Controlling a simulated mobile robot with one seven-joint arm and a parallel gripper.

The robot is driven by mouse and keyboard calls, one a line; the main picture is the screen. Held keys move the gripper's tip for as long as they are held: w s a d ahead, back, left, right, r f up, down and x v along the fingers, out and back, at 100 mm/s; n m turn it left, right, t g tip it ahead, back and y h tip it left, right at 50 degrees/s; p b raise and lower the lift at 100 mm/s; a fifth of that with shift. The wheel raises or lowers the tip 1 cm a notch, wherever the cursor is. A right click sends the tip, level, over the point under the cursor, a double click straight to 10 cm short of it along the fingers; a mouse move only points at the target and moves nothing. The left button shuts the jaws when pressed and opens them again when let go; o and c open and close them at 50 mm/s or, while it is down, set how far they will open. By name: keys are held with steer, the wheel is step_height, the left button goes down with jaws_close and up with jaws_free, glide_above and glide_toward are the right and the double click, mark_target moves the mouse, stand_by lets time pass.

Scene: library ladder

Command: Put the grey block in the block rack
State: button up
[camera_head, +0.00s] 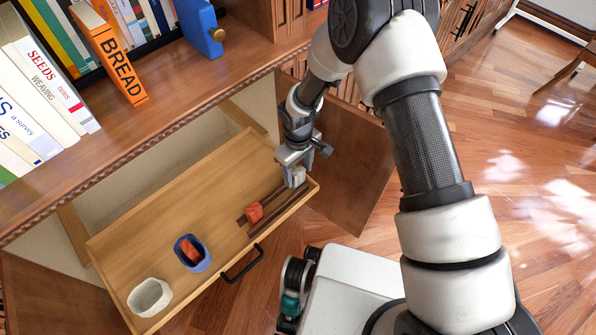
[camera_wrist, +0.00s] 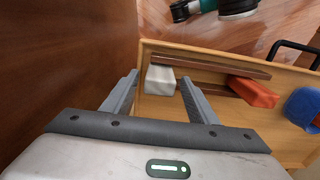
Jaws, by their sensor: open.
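The grey block (camera_head: 299,175) is pale and sits at the right end of the block rack, just below my gripper. The wrist view also shows this block (camera_wrist: 160,78) between my fingertips in the picture, at the end of the rack's rails. The block rack (camera_head: 274,205) is two dark brown parallel rails on the drawer floor; the rails also show in the wrist view (camera_wrist: 210,65). My gripper (camera_head: 293,168) is open, its fingers on either side of the block (camera_wrist: 160,84). I cannot tell whether the fingers touch it.
A red block (camera_head: 254,212) sits in the rack. A blue cup (camera_head: 199,264) holding a red block and a white cup (camera_head: 149,298) stand in the open wooden drawer (camera_head: 225,165). An open cabinet door (camera_head: 350,165) is close right of my gripper. A bookshelf (camera_head: 170,90) overhangs behind.

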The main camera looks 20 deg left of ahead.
step_height(320, 180, up, 12)
steer(key=p, duration=0.2)
steer(key=shift+f+p, duration=0.25)
steer(key=shift+p, duration=0.15)
